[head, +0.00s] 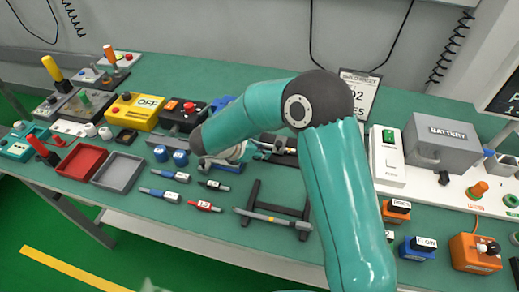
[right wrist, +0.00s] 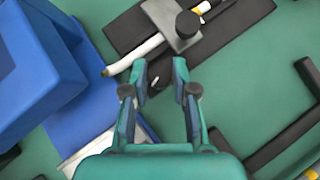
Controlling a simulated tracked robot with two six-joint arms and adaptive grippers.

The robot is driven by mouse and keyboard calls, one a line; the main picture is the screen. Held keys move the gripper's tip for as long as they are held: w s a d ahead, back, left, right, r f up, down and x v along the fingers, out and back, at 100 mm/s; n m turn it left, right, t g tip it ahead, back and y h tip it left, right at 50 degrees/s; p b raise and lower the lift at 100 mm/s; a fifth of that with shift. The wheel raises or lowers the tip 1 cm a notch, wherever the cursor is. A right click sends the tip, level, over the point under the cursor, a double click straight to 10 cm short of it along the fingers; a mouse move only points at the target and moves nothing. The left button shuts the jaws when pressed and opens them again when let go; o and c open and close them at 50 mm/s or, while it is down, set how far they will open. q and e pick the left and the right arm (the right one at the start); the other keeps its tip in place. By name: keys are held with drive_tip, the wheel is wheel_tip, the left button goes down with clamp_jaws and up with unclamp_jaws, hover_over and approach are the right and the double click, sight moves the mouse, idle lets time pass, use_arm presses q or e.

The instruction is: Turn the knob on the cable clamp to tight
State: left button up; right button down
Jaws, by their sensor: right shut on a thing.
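The cable clamp shows in the right wrist view as a grey block (right wrist: 163,18) on a dark base (right wrist: 128,30), with a round black knob (right wrist: 187,25) on it. A white cable (right wrist: 150,46) runs from the block toward the lower left. My right gripper (right wrist: 160,68) is just below the clamp there. Its fingers are part-way apart and the knob shows beyond their tips. A small pale piece shows between the fingers, too small to name. In the head view my right arm and gripper (head: 222,157) hide much of the clamp. My left gripper is not in view.
A blue object (right wrist: 40,75) stands close left of the gripper, and a black stand (right wrist: 285,135) lies to the right. In the head view, marked connectors (head: 203,205) and two trays (head: 118,172) lie left. A battery box (head: 445,142) stands right.

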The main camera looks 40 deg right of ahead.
drive_tip(key=shift+w+m+g, duration=0.1)
drive_tip(key=shift+m+g, duration=0.4)
drive_tip(key=shift+m, duration=0.3)
drive_tip(key=c, duration=0.9)
unclamp_jaws()
drive_tip(key=shift+a, duration=0.1)
drive_tip(key=v, duration=1.2)
